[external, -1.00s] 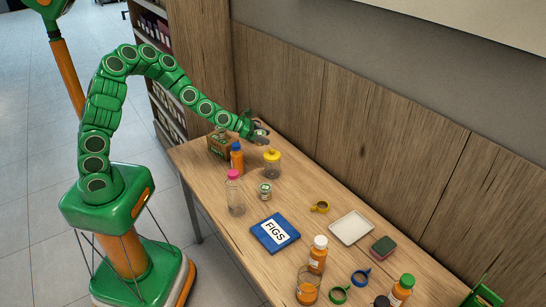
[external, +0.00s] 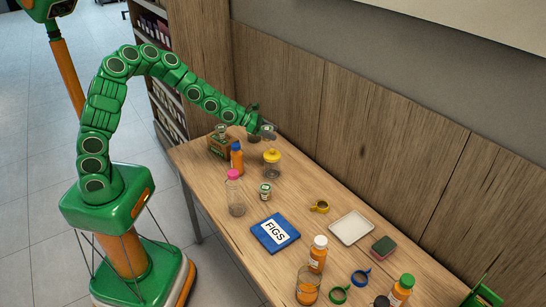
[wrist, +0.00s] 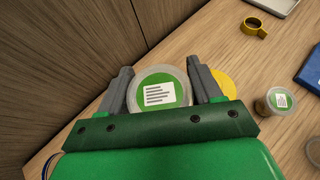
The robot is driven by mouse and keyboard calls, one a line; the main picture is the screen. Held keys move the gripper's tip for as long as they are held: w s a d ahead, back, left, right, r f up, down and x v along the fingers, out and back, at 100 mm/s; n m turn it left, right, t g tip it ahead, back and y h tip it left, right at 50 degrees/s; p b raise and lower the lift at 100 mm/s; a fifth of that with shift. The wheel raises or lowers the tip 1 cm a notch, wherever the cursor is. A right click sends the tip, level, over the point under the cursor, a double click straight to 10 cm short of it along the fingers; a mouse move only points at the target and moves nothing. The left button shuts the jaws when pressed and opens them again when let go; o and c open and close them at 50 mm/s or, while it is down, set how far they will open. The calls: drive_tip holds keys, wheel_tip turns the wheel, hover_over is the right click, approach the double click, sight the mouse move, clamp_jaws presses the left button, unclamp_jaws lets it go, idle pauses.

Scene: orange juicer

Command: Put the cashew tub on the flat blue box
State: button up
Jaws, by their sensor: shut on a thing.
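My gripper (wrist: 160,90) is shut on a round tub (wrist: 160,88) with a green and white label on its lid, between the two grey fingers. The lid print is too small to read, so I cannot confirm it is the cashew tub. In the external view my gripper (external: 264,127) holds it above the far left end of the table, and the tub is small there. The flat blue box (external: 275,233), marked FIGS, lies on the table nearer the camera; its edge shows in the wrist view (wrist: 312,70).
A white tray (external: 352,228) and yellow ring (external: 320,206) lie to the right.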

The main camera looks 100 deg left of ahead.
drive_tip(key=w+d+r+m+h, duration=0.4)
drive_tip(key=w+d+m+h, duration=0.1)
drive_tip(key=w+d, duration=0.45)
drive_tip(key=m+g+h, duration=0.8)
drive_tip(key=m, duration=0.2)
hover_over(276, 234)
wheel_tip(276, 234, down, 8)
drive_tip(key=r, duration=0.1)
drive_tip(key=shift+d+f, duration=0.15)
drive_tip(key=shift+f, duration=4.8)
drive_tip(key=shift+f, duration=0.15)
drive_tip(key=o, duration=1.1)
